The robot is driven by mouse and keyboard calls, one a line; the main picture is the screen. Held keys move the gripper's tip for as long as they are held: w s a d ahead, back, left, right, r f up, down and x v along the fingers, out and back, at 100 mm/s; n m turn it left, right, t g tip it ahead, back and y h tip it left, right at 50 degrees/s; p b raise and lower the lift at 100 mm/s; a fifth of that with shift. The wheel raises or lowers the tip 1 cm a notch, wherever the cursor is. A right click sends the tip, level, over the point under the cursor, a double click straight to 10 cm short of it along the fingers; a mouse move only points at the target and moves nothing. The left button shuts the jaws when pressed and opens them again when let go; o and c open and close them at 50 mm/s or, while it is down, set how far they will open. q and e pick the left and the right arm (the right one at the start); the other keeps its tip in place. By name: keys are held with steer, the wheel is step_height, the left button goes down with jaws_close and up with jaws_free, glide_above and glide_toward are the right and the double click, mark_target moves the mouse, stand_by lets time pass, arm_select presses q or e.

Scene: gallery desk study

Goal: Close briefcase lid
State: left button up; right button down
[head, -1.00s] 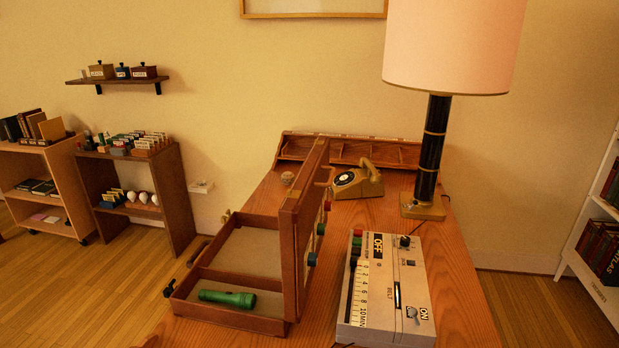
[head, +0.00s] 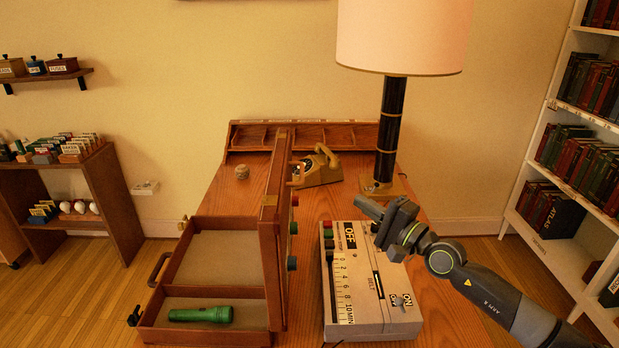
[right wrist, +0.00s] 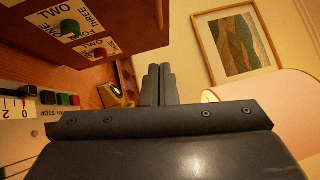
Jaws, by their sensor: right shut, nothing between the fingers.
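The wooden briefcase (head: 204,338) lies open on the desk's left part. Its lid (head: 270,255) stands upright along the case's right side, edge-on to the head view. A green flashlight (head: 200,314) lies in the front compartment. The lid's labelled outer face with coloured knobs (right wrist: 70,28) shows at the upper left of the right wrist view. My right gripper (head: 372,209) is shut and empty, above the beige timer box and to the right of the lid, apart from it. Its closed fingers also show in the right wrist view (right wrist: 158,85). My left gripper is not in view.
A beige timer box (head: 375,322) with switches sits right of the lid. A bookshelf (head: 580,230) stands at the far right.

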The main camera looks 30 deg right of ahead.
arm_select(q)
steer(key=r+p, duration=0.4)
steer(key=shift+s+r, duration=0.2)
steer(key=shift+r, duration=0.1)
arm_select(e)
steer(key=s+a+x, duration=0.1)
steer(key=a+x, duration=0.1)
steer(key=x, duration=1)
steer(key=shift+w+a+r, duration=0.3)
steer(key=shift+a, duration=0.05)
arm_select(q)
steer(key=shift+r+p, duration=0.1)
steer(key=shift+p, duration=0.25)
